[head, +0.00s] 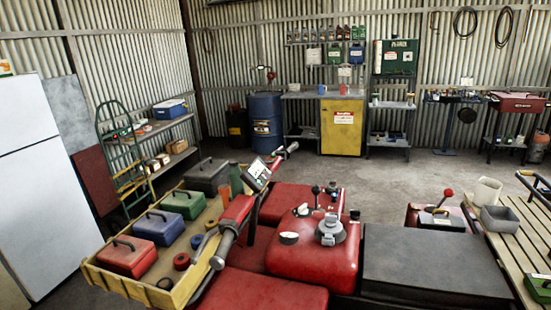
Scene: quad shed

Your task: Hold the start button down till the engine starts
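A red quad fills the lower middle, with its red tank (312,255) and black seat (435,265) showing. Its handlebar (245,208) runs from the near grey grip (223,248) to a far grip near the top. A small display panel (258,175) sits at the middle of the bar. A red part (237,209) lies along the bar beside the near grip. The start button is too small to tell apart in this view. My gripper is not in view.
A yellow wooden tray (128,286) in front of the bar holds several coloured boxes and round parts. A slatted bench (515,250) with containers stands at right. A white fridge (45,190) is at far left. Open concrete floor (400,180) lies behind the quad.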

